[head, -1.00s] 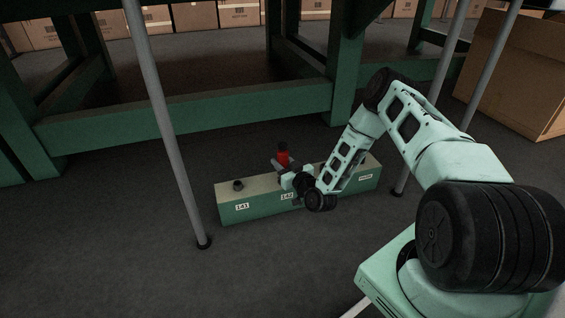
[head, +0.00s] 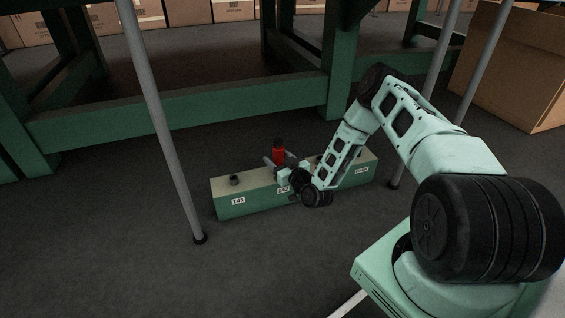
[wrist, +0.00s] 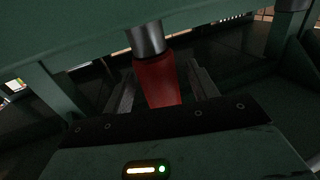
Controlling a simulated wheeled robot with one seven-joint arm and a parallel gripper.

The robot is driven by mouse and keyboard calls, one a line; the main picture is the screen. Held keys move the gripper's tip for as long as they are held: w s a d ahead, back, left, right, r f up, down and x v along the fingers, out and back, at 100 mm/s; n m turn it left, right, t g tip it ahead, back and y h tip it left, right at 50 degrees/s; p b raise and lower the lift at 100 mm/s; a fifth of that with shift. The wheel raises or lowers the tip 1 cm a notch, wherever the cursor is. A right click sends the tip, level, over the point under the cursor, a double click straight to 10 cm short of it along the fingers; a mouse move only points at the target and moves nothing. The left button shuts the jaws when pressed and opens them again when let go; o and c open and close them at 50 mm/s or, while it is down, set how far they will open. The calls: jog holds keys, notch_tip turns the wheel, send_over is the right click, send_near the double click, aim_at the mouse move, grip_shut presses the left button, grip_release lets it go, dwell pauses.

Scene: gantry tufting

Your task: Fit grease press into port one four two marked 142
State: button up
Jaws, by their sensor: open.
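The grease press (head: 279,155) is a red cylinder with a dark top. It stands upright on the long green block (head: 247,204), above the white label 142 (head: 283,189). My gripper (head: 276,161) is at the press, coming from the front right. In the wrist view, the red press (wrist: 157,82) with its shiny metal end (wrist: 146,38) is between the two fingers of my gripper (wrist: 163,70). Gaps show on both sides, so the jaws are open around it. The port under the press is hidden, so its seating cannot be seen.
The port marked 141 (head: 235,180) is at the block's left end. Another label (head: 361,170) is at its right end, too small to read. A grey post (head: 163,125) stands left of the block, another (head: 394,183) right. A green frame beam (head: 180,112) runs behind.

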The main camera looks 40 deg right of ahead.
jog(key=s+p, duration=0.8)
jog(key=s, duration=0.9)
jog(key=shift+s+a, duration=0.15)
jog(key=shift+s, duration=0.05)
